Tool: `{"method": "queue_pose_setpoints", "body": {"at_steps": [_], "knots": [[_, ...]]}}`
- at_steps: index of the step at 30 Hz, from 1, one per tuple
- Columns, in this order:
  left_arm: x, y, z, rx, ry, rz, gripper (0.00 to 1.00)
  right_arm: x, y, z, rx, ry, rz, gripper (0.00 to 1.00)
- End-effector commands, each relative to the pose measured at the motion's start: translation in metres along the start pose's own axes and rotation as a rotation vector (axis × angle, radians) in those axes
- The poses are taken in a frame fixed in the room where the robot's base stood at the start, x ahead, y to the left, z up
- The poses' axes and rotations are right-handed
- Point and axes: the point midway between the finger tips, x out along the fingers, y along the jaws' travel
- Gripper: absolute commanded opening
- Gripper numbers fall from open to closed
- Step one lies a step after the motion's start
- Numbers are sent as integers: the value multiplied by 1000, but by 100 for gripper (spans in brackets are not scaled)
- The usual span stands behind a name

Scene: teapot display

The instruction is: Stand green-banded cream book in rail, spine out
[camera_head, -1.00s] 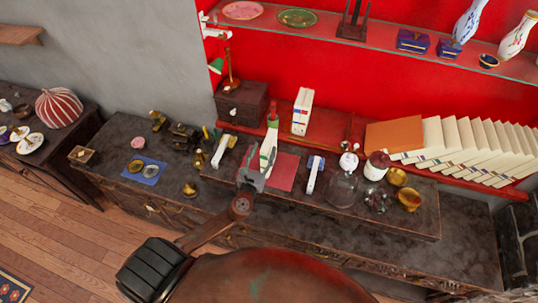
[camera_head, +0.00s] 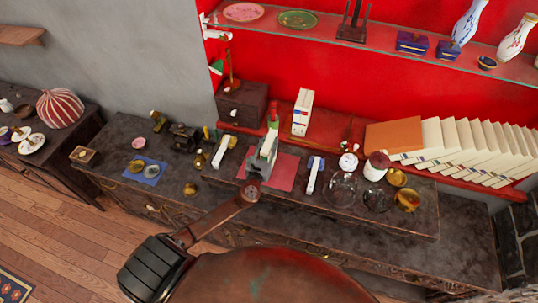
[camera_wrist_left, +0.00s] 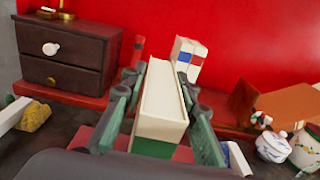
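The cream book with a green band (camera_wrist_left: 162,100) is between the fingers of my left gripper (camera_wrist_left: 163,88) in the left wrist view, its green band at the near end. The fingers flank both sides and appear closed on it. The red rail (camera_head: 328,128) runs along the back wall. Upright cream books (camera_head: 302,112) stand in it and also show in the left wrist view (camera_wrist_left: 188,58). My right gripper is not in view.
A dark drawer box (camera_head: 242,104) stands left of the upright books. To the right are an orange book (camera_head: 394,133) and a row of leaning cream books (camera_head: 465,145). Jars, glass and brass pieces crowd the counter at right. The rail right of the upright books looks clear.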

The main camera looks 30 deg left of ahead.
Motion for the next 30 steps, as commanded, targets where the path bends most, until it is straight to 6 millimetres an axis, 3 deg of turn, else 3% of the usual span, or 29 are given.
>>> {"method": "queue_pose_setpoints", "body": {"at_steps": [11, 30], "knots": [[0, 0, 0, 0, 0, 0, 0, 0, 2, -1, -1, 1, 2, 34], [0, 0, 2, 0, -4, 1, 0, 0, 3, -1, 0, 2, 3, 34]]}}
